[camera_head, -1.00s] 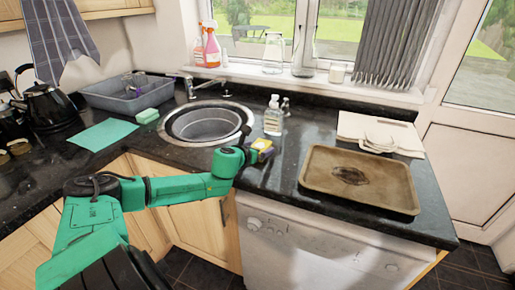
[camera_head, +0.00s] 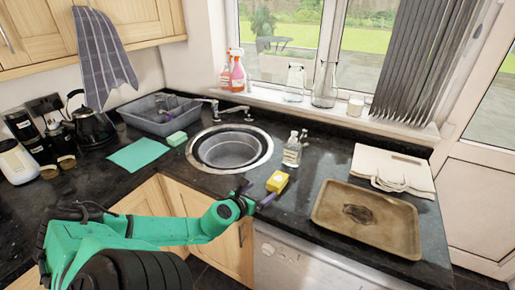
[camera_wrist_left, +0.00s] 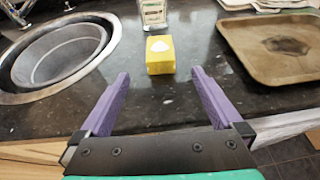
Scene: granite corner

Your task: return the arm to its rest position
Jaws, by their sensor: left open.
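My left arm comes in from the lower left in the head view. Its left gripper (camera_head: 256,194) is at the counter's front edge, open, with nothing between its purple fingers. In the left wrist view the open fingers (camera_wrist_left: 160,74) point at a yellow block (camera_wrist_left: 160,62) with a white patch on top. The block (camera_head: 277,181) sits on the dark counter just beyond the fingertips, apart from them. My right gripper is not in view.
The round sink (camera_head: 229,149) lies behind and left of the gripper. A clear bottle (camera_head: 292,152) stands behind the block. A brown tray (camera_head: 330,212) is to the right, with folded cloth or boards (camera_head: 390,168) behind it. A green cloth (camera_head: 137,153) lies left.

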